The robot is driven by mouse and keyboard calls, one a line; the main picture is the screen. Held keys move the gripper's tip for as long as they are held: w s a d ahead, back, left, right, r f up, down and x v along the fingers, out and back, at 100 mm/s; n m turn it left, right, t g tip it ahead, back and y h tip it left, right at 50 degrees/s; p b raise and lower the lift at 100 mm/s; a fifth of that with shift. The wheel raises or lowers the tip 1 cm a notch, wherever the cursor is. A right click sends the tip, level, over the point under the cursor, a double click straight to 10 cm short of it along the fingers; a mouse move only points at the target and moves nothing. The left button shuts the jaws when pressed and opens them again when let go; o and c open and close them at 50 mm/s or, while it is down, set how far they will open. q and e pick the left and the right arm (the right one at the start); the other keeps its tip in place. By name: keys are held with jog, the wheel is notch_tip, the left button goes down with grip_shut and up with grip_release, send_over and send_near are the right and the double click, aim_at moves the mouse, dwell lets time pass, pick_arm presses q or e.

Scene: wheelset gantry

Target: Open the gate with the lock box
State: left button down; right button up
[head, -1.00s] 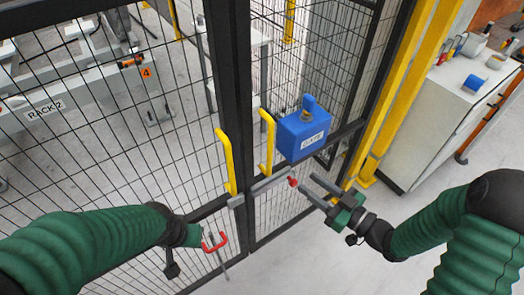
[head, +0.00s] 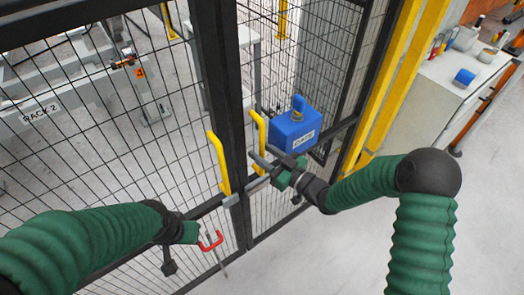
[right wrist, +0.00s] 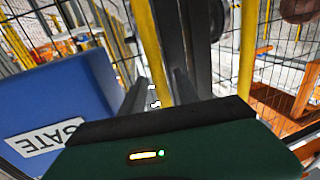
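The blue lock box (head: 285,134), labelled GATE, is mounted on the right mesh gate leaf; it also shows in the right wrist view (right wrist: 60,95). The gate has two upright yellow handles, left (head: 219,163) and right (head: 259,128). A grey bolt (head: 256,186) sits low by the right handle, its right end hidden by my right arm. My right gripper (head: 262,156) is open at the right handle. In the right wrist view this yellow handle (right wrist: 149,45) appears between the fingers. My left gripper (head: 203,238) is low before the left leaf, beside a red U-shaped piece; its grip is unclear.
A white cabinet (head: 425,110) with tools and a blue roll (head: 464,77) stands at the right, beyond yellow posts (head: 392,85). Behind the mesh are a rack labelled RACK 2 (head: 60,110) and a table. Floor at lower right is clear.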

jog(key=shift+d, duration=0.2)
jog(key=shift+s+a, duration=0.1)
jog(key=shift+a, duration=0.2)
grip_shut()
jog(key=shift+d+r, duration=0.1)
dwell(0.8)
